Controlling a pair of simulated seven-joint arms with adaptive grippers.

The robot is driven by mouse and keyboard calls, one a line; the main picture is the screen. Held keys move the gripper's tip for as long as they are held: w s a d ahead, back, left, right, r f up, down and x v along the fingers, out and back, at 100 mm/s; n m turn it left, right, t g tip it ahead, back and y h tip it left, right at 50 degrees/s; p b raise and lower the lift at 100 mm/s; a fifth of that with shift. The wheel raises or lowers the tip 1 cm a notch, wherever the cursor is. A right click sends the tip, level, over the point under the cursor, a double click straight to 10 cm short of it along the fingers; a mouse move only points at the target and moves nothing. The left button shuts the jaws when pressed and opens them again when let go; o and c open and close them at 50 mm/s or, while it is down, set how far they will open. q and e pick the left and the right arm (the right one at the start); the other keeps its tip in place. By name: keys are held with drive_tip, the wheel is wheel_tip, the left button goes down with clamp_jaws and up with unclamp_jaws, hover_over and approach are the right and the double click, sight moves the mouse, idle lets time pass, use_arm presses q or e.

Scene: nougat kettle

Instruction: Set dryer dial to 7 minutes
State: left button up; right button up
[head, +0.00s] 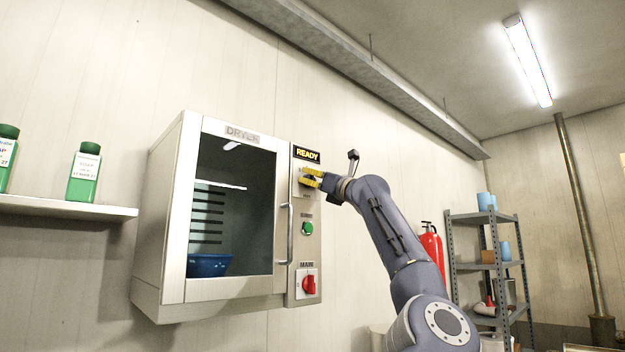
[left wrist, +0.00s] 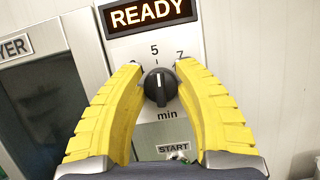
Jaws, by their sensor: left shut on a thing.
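The white dryer (head: 168,215) hangs on the wall, with its control panel on the right side of its door. The black dial (left wrist: 160,90) sits below the READY display, with 5 and 7 marked above it and "min" below. Its white pointer line points up, close to the 5 and left of the 7. My left gripper (head: 312,178) is at the panel, its yellow fingers closed on the dial from both sides. In the head view the gripper hides the dial. My right gripper is in neither view.
Below the dial are the green start button (head: 308,229) and red main switch (head: 309,285). The door handle (head: 287,234) stands out left of the panel. A blue bowl (head: 208,265) is inside the dryer. A shelf with green-capped bottles (head: 84,174) is at left.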

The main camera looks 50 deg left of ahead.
use_arm(q)
drive_tip(key=m+t, duration=0.2)
drive_tip(key=m, duration=0.1)
drive_tip(key=m+t, duration=0.1)
drive_tip(key=m, duration=0.3)
drive_tip(key=shift+r+t+h, duration=0.1)
drive_tip(key=shift+t+h, duration=0.3)
drive_tip(key=shift+w+m+t+h, duration=0.1)
drive_tip(key=shift+m+t+h, duration=0.5)
drive_tip(key=shift+m, duration=1.6)
drive_tip(key=o, duration=1.1)
drive_tip(key=shift+o, duration=0.2)
drive_tip(key=shift+f, duration=0.2)
drive_tip(key=v, duration=0.7)
drive_tip(key=shift+d, duration=0.15)
